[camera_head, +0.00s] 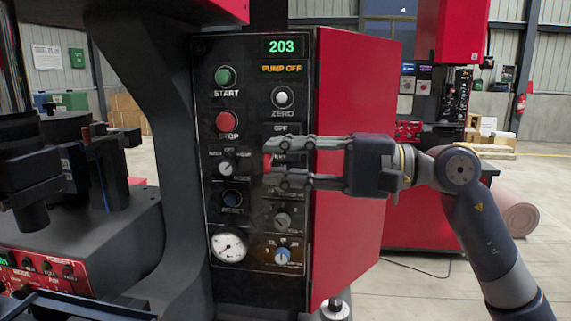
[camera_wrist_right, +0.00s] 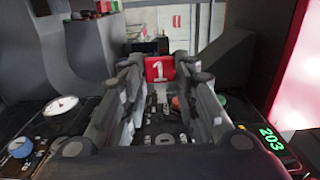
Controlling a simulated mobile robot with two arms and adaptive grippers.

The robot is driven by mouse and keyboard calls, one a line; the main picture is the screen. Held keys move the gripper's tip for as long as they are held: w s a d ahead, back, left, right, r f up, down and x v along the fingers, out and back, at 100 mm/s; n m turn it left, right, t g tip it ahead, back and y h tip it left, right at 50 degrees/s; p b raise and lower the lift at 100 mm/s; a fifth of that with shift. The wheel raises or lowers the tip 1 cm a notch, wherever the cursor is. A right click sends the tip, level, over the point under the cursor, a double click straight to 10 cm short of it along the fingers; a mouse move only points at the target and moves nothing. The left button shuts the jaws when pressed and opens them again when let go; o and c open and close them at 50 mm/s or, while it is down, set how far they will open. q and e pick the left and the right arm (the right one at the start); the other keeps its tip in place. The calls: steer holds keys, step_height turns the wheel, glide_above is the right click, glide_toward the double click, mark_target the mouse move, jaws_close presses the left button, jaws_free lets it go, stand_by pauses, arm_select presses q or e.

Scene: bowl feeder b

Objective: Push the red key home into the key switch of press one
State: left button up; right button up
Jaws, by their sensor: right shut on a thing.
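The red key (camera_head: 268,162) is between the fingertips of my right gripper (camera_head: 266,160), in front of the black control panel (camera_head: 245,130) of the press. In the right wrist view the key's red tag (camera_wrist_right: 160,69) bears a white number 1 and sits between the two fingers of my right gripper (camera_wrist_right: 159,75). The gripper is shut on it. The key switch is hidden behind the gripper fingers, so I cannot tell how far the key is in. My left gripper is not in view.
The panel carries a green start button (camera_head: 226,76), a red stop button (camera_head: 228,122), several knobs and a white gauge (camera_head: 229,246). A second red press (camera_head: 463,35) stands farther back.

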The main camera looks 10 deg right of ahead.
steer(key=shift+f, duration=0.1)
steer(key=shift+b, duration=0.35)
steer(key=shift+w+d+p, duration=0.15)
steer(key=shift+w+d, duration=0.25)
steer(key=shift+w, duration=0.5)
steer(key=shift+w+d+p, duration=0.15)
steer(key=shift+w+d, duration=0.2)
steer(key=shift+w, duration=0.5)
steer(key=shift+w+d+p, duration=0.15)
steer(key=shift+w+d, duration=0.25)
steer(key=shift+w, duration=0.5)
steer(key=shift+w+b, duration=0.1)
steer(key=shift+b, duration=0.3)
steer(key=shift+w+d+b, duration=0.35)
steer(key=shift+w+b, duration=0.1)
steer(key=shift+w, duration=0.3)
stand_by(1.8)
steer(key=shift+w+d, duration=0.2)
steer(key=shift+w, duration=0.2)
stand_by(1.5)
